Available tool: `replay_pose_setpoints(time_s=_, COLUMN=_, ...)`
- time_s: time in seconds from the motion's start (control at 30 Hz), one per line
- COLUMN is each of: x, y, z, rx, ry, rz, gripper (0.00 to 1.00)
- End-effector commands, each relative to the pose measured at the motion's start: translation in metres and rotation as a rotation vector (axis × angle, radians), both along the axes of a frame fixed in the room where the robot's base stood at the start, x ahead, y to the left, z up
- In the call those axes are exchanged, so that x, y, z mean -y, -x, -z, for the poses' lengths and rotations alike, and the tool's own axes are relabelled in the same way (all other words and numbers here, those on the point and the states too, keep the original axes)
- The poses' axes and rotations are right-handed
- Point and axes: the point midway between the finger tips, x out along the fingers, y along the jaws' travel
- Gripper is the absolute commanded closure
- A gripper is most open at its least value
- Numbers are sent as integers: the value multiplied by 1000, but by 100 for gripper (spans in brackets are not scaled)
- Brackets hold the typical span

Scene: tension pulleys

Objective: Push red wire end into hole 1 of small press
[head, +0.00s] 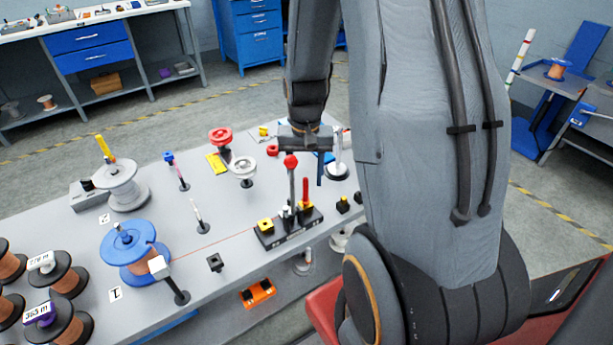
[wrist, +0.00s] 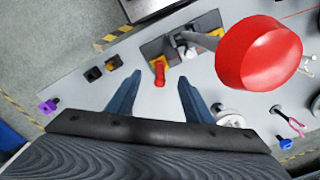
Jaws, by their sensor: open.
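The small press (head: 283,236) has a dark base, a tall lever with a red knob (head: 291,160), and a shorter red handle (head: 306,188). A thin red wire (head: 215,243) runs from the blue spool (head: 118,262) past a guide post to the press's left end, near a yellow block (head: 265,225). Its end and hole 1 are too small to make out. My gripper (head: 306,155) hangs above and behind the press, close to the lever.
A white spool (head: 121,186), a red reel (head: 221,137) and a white reel (head: 243,168) stand on the table. Small black blocks (head: 343,204) sit right of the press. An orange object (head: 257,292) is at the front. The raised lever stands close beside my gripper.

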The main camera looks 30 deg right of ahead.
Motion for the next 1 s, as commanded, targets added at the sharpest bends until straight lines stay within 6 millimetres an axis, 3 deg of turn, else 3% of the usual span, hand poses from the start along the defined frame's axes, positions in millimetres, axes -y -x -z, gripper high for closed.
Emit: replay_pose_setpoints(time_s=1.0, x=0, y=0, z=-42, rx=0, ry=0, rz=0, gripper=53)
